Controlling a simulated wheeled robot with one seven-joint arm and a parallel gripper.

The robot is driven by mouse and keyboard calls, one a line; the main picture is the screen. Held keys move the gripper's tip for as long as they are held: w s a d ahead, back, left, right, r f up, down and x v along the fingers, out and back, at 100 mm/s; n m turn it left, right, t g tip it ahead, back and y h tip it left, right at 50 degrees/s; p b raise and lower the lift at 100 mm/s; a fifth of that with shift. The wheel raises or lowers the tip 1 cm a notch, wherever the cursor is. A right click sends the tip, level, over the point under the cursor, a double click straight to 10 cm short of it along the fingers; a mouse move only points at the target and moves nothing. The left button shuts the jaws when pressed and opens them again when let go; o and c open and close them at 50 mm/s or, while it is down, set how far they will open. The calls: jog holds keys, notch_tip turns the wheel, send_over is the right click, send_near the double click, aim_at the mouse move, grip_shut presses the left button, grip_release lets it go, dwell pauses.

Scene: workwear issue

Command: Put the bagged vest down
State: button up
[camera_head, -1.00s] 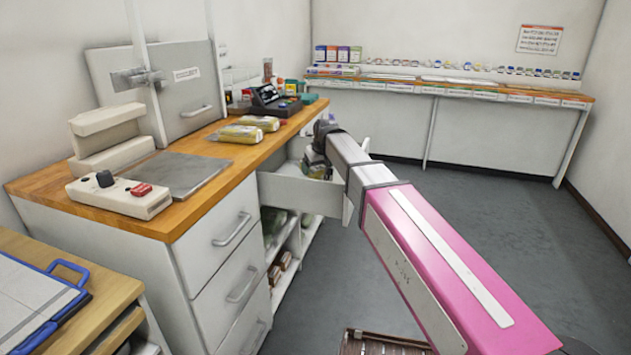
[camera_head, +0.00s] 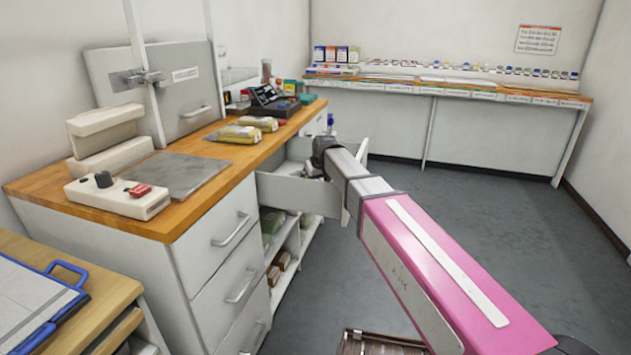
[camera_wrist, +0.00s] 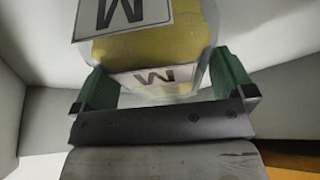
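In the wrist view, a clear bag with a yellow vest and white labels marked M, the bagged vest (camera_wrist: 150,48), lies between the green fingers of my gripper (camera_wrist: 163,72). Both fingers meet the sides of the bag, so the gripper looks shut on it. In the head view, my arm's end is over the open drawer (camera_head: 298,193) of the counter unit. The gripper and held bag are mostly hidden there behind my arm and the drawer. Pale walls surround the bag in the wrist view.
Two other yellow bagged packs, a nearer one (camera_head: 233,133) and a farther one (camera_head: 260,123), lie on the wooden counter (camera_head: 215,172). A dark device (camera_head: 270,101) stands behind them. Shelves below the drawer hold folded items. The floor (camera_head: 470,190) to the right is clear.

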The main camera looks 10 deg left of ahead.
jog(key=v, duration=1.2)
jog(key=shift+r, duration=0.15)
dwell(1.8)
